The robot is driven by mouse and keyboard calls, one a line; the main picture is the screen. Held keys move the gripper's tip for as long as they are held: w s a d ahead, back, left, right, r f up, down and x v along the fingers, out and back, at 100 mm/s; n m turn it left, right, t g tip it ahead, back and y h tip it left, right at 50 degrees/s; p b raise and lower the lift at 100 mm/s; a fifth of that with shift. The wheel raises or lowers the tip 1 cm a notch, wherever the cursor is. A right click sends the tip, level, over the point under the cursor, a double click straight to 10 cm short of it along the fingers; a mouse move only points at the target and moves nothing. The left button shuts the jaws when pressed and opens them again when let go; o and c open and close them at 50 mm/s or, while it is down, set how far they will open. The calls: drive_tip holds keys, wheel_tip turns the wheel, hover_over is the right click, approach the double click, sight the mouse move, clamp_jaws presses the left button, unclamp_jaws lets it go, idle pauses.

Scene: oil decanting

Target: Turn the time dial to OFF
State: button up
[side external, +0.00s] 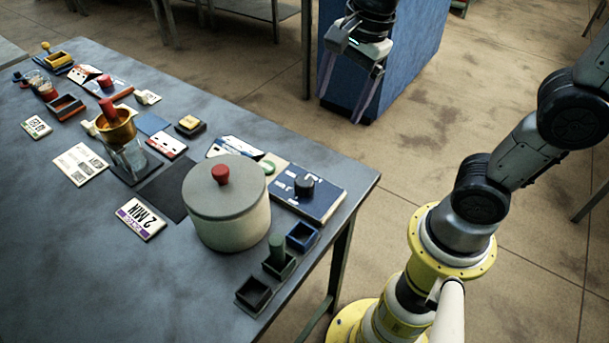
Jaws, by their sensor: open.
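A black dial (304,186) stands on a blue panel (322,205) with white markings, at the right edge of the table behind the pot. It looks like the time dial; its pointer direction and the lettering are too small to read. My gripper (340,108) hangs at the top centre, fingers pointing down, open and empty. In the picture it is above the dial and slightly right, well apart from it and seemingly beyond the table edge.
A pale lidded pot (227,212) with a red knob stands left of the dial panel. A funnel (116,127) over a glass vessel and a "2 MIN" card (140,219) are further left.

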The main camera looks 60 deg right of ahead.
sight(305, 180)
drive_tip(key=w+a+f+m+g, duration=0.1)
drive_tip(key=w+a+f+g, duration=0.15)
drive_tip(key=w+f, duration=0.25)
drive_tip(key=f, duration=0.9)
drive_tip(key=a+f, duration=0.1)
drive_tip(key=f, duration=0.4)
drive_tip(key=shift+s+f, duration=0.1)
drive_tip(key=shift+f, duration=0.25)
clamp_jaws()
